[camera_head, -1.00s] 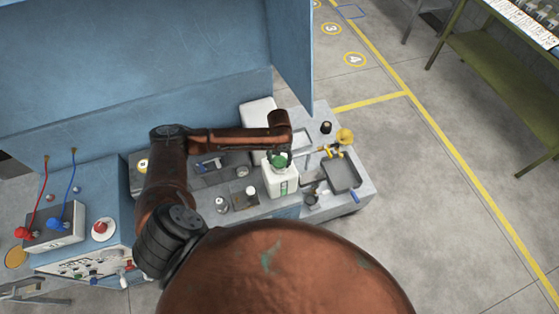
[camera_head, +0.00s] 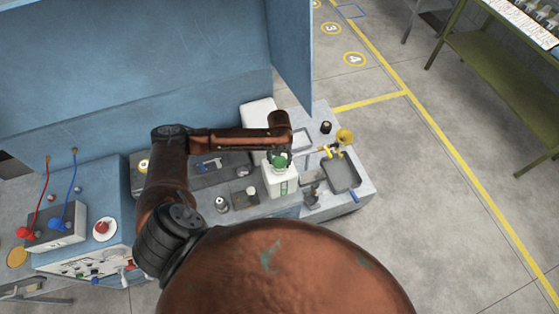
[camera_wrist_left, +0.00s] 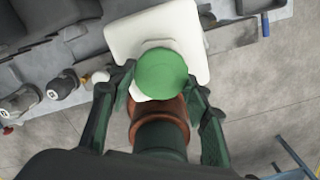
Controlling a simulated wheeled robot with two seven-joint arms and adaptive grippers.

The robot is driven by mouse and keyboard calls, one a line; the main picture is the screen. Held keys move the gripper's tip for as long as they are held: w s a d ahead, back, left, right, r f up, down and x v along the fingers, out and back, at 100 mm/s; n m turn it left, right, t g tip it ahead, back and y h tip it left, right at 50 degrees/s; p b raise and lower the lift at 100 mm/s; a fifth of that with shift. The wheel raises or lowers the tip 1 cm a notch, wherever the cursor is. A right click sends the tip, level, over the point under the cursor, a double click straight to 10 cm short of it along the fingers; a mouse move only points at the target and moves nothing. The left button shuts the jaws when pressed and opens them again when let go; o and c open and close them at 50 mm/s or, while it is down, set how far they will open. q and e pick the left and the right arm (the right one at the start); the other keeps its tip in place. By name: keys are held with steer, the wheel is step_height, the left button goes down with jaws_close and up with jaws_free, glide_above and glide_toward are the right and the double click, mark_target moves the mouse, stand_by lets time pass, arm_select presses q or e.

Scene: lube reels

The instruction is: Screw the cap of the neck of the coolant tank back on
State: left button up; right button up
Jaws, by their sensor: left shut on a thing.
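The coolant tank (camera_head: 279,182) is a white container with a green level strip, upright on the bench near its right end. The green cap (camera_head: 281,162) sits at the top of the tank, under my left gripper (camera_head: 279,155). In the left wrist view the round green cap (camera_wrist_left: 164,74) lies between the two fingers of my left gripper (camera_wrist_left: 161,88), which is shut on it. The white tank (camera_wrist_left: 135,34) shows behind the cap. The cap hides the neck, so I cannot tell how far it is seated. My right gripper is not in view.
A dark tray (camera_head: 342,177) and a yellow funnel-like part (camera_head: 344,135) are right of the tank. The blue cabinet wall (camera_head: 130,70) rises behind the bench. The floor at right is clear up to a green table (camera_head: 500,88).

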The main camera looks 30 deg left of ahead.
arm_select(q)
steer(key=shift+f, duration=0.6)
stand_by(0.7)
steer(key=m, duration=0.4)
steer(key=shift+r, duration=0.1)
steer(key=shift+m, duration=0.6)
steer(key=m, duration=0.5)
steer(key=shift+w+a, duration=0.1)
steer(key=shift+a, duration=0.05)
steer(key=o, duration=1.3)
steer(key=shift+o, duration=0.5)
